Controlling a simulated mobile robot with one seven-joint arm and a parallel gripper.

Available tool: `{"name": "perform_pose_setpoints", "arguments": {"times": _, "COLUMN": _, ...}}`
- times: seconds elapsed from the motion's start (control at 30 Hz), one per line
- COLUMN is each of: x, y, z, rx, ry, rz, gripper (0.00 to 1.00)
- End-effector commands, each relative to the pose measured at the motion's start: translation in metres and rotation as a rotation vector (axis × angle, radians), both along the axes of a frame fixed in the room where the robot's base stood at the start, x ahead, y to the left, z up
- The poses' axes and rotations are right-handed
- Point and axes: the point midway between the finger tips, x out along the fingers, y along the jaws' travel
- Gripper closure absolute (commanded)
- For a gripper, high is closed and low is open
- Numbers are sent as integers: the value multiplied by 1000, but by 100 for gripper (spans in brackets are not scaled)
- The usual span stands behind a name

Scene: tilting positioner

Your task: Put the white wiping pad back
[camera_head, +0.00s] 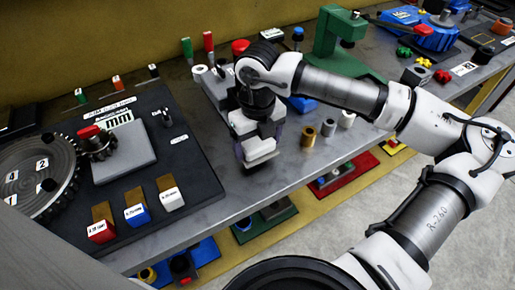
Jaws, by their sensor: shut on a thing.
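My gripper (259,143) is at the end of my white and grey arm, pointing down over the front part of the grey bench, right of the dark panel. It is shut on a pale block, which looks like the white wiping pad (261,151). The fingers partly hide the pad. It is close to the bench top; I cannot tell whether it touches. At the panel's front edge stand a red block (101,232), a blue block (137,215) and a white block (172,199), each with a brown part behind it.
The dark panel (200,172) carries a large toothed wheel (37,172) and a grey block with a small gear. Brass (308,136) and grey (328,127) cylinders stand right of my gripper. A green press (331,38) stands behind my arm. Bare bench lies left of my gripper.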

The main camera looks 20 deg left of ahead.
Motion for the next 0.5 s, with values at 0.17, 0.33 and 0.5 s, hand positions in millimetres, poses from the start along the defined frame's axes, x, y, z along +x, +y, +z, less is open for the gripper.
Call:
{"name": "perform_pose_setpoints", "arguments": {"times": 0.17, "x": -1, "y": 0, "z": -27, "rx": 0, "ry": 5, "rz": 0, "gripper": 37}}
{"name": "perform_pose_setpoints", "arguments": {"times": 0.33, "x": -1, "y": 0, "z": -35, "rx": 0, "ry": 1, "rz": 1, "gripper": 37}}
{"name": "perform_pose_setpoints", "arguments": {"times": 0.5, "x": -1, "y": 0, "z": -35, "rx": 0, "ry": 1, "rz": 0, "gripper": 37}}
